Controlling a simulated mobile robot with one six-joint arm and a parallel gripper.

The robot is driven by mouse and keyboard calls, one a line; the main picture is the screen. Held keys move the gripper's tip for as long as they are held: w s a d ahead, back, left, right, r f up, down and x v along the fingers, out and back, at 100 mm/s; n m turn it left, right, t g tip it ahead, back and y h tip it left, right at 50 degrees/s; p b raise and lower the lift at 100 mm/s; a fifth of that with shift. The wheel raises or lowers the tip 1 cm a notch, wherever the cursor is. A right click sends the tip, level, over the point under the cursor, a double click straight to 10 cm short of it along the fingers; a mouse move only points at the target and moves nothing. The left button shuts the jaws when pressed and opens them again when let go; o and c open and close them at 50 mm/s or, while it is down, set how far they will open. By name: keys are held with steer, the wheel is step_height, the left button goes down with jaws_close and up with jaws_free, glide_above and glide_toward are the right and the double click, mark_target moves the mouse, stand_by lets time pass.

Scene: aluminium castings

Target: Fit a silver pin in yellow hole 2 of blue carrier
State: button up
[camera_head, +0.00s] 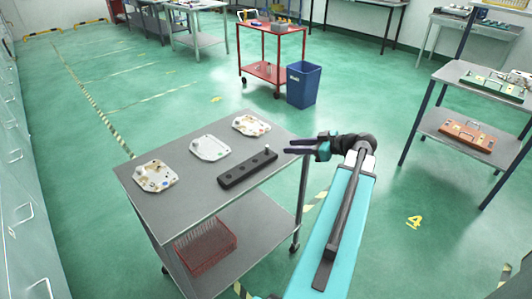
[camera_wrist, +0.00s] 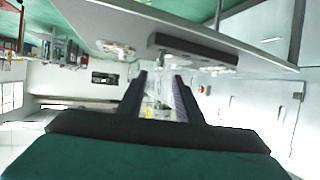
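My gripper (camera_head: 298,147) is at the right edge of the grey cart, its two dark fingers pointing left. In the wrist view the fingers (camera_wrist: 162,95) stand apart with nothing between them. A black block with holes (camera_head: 240,172) lies on the cart top. One upright silver pin (camera_head: 267,149) shows near its far right end. Three pale plates lie behind the block: a left one (camera_head: 156,176), a middle one (camera_head: 210,148) and a far right one (camera_head: 251,125). The blue carrier and its yellow hole 2 cannot be made out at this size.
The grey cart top (camera_head: 200,195) has bare room at its front. A red basket (camera_head: 205,248) stands on its lower shelf. A blue bin (camera_head: 304,85) and a red cart (camera_head: 270,45) stand behind.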

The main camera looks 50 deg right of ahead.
mark_target(267, 148)
steer(key=shift+p+x, duration=0.85)
steer(key=shift+x, duration=2.75)
steer(key=shift+w+f, duration=0.1)
steer(key=shift+p+x, duration=0.8)
steer(key=shift+x, duration=0.2)
steer(key=shift+p+x, duration=0.55)
steer(key=shift+x, duration=0.95)
steer(key=shift+a+f, duration=0.1)
steer(key=shift+a, duration=0.05)
steer(key=shift+c, duration=0.4)
jaws_close()
